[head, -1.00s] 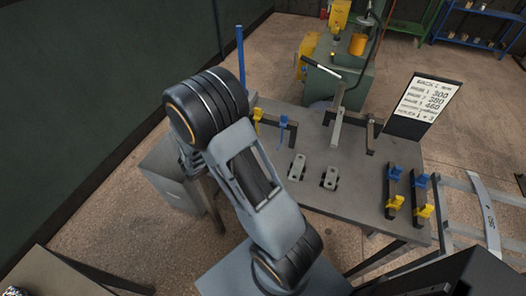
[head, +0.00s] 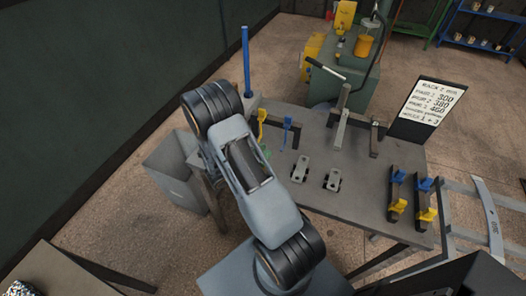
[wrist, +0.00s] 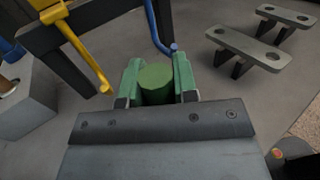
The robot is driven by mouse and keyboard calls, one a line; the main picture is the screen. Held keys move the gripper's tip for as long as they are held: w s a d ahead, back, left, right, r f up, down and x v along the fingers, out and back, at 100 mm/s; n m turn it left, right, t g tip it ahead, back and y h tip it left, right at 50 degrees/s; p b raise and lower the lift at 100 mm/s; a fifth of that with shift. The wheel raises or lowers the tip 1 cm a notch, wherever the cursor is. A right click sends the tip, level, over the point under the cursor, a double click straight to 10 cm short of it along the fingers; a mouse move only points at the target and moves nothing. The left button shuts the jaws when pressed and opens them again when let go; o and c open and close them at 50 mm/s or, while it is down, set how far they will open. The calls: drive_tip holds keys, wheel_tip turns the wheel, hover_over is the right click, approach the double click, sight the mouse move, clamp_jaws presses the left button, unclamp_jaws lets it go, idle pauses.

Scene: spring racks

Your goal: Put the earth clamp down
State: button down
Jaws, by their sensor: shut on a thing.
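My gripper (wrist: 155,88) shows at the lower middle of the wrist view, shut on a green round-topped piece (wrist: 156,76) that I take to be the earth clamp. Green uprights flank this piece on both sides. The lower part of the clamp is hidden, and I cannot tell whether it touches the grey table (wrist: 210,105). In the head view my arm hides the gripper; only a little green shows beside the arm near the table's left end (head: 280,180).
A yellow clamp (wrist: 78,45) and a blue one (wrist: 157,30) hang from a dark rack close ahead. A blue post (head: 246,60) rises at the left.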

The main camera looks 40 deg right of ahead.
drive_tip(key=shift+f, duration=0.2)
drive_tip(key=c, duration=0.9)
unclamp_jaws()
drive_tip(key=shift+r, duration=0.15)
